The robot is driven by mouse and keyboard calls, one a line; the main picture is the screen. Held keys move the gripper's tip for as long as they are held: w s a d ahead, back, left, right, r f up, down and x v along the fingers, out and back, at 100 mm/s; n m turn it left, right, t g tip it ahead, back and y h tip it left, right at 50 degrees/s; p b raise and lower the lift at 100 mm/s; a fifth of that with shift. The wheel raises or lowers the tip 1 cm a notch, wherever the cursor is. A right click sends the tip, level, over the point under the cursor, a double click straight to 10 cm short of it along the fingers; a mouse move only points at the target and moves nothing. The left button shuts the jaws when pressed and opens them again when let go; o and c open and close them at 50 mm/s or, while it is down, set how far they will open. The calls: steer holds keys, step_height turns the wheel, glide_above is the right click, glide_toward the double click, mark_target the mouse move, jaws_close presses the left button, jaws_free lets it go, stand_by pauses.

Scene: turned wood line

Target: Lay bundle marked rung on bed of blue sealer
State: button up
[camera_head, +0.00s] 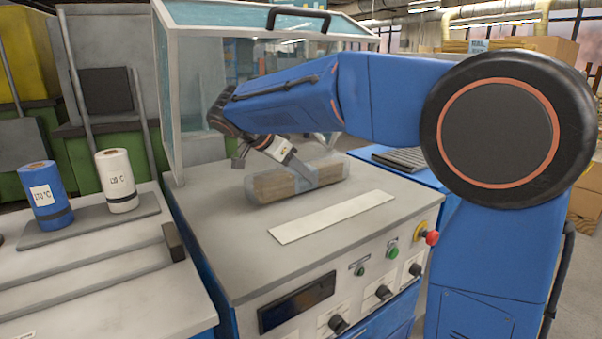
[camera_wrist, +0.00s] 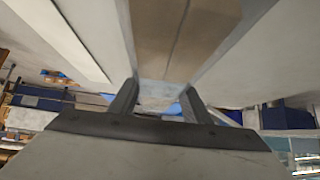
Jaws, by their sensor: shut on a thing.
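My gripper (camera_head: 305,177) reaches down from above and is shut on the bundle. In the wrist view the bundle (camera_wrist: 165,40) runs away from between my two fingers (camera_wrist: 160,98).
A white strip (camera_head: 330,217) lies on the bed in front of the bundle. The sealer's clear hood (camera_head: 185,90) stands raised behind. A red stop button (camera_head: 432,238) and knobs line its front. Blue (camera_head: 43,200) and white (camera_head: 117,185) rolls stand on the left bench.

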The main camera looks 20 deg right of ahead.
mark_target(285, 173)
steer(key=shift+f, duration=0.2)
steer(key=o, duration=1.4)
steer(key=shift+r, duration=0.1)
steer(key=v, duration=0.7)
steer(key=shift+s+a+r, duration=0.1)
steer(key=shift+a+r, duration=0.1)
steer(key=shift+d, duration=0.1)
